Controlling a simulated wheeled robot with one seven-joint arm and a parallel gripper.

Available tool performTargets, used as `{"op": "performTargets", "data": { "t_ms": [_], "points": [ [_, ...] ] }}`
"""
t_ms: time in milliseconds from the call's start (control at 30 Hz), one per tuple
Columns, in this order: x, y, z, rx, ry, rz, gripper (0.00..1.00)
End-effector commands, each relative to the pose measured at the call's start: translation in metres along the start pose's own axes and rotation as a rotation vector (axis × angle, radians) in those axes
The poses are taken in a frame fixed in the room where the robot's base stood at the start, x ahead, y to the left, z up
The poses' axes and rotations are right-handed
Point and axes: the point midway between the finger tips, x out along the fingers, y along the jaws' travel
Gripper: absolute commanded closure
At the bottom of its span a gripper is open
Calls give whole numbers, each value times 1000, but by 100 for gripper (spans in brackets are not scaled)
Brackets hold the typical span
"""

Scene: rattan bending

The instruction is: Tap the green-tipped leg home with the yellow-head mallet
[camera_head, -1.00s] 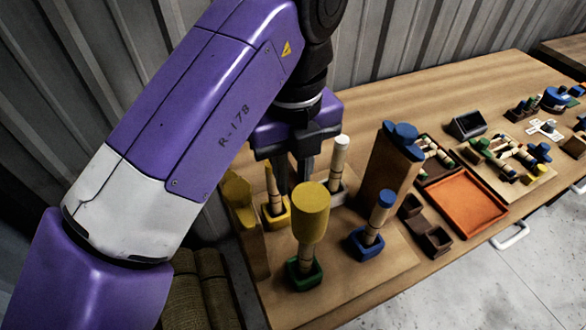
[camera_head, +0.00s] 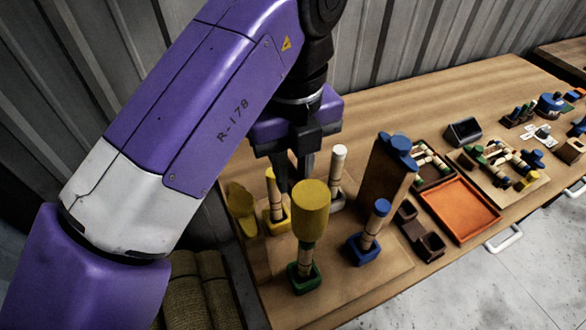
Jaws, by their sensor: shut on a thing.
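The mallet's yellow head (camera_head: 311,208) is directly above the green-tipped leg (camera_head: 305,255) in this view. The leg stands upright in a green socket (camera_head: 304,278) near the table's front. A green band shows just under the head; I cannot tell whether head and tip touch. My gripper (camera_head: 293,182) is behind the head, its fingers pointing down. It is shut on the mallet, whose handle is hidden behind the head.
Yellow-tipped (camera_head: 273,190), white-tipped (camera_head: 337,170) and blue-tipped (camera_head: 374,222) legs stand close around the mallet. A tall wooden block (camera_head: 382,180) with blue pieces on it rises to the right. An orange tray (camera_head: 460,208) lies farther right. A yellow piece (camera_head: 240,205) is at left.

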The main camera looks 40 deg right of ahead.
Motion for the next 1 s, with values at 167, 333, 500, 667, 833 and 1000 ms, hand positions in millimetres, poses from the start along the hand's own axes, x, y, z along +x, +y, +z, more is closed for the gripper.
{"op": "performTargets", "data": {
  "t_ms": [167,333,500,667,833,1000],
  "points": [
    [7,0,0,0,0,0,100],
    [6,0,1,0,0,0,100],
    [6,0,1,0,0,0,100],
    [17,0,1,0,0,0,100],
    [44,0,0,0,0,0,100],
    [41,0,0,0,0,0,100]
  ]
}}
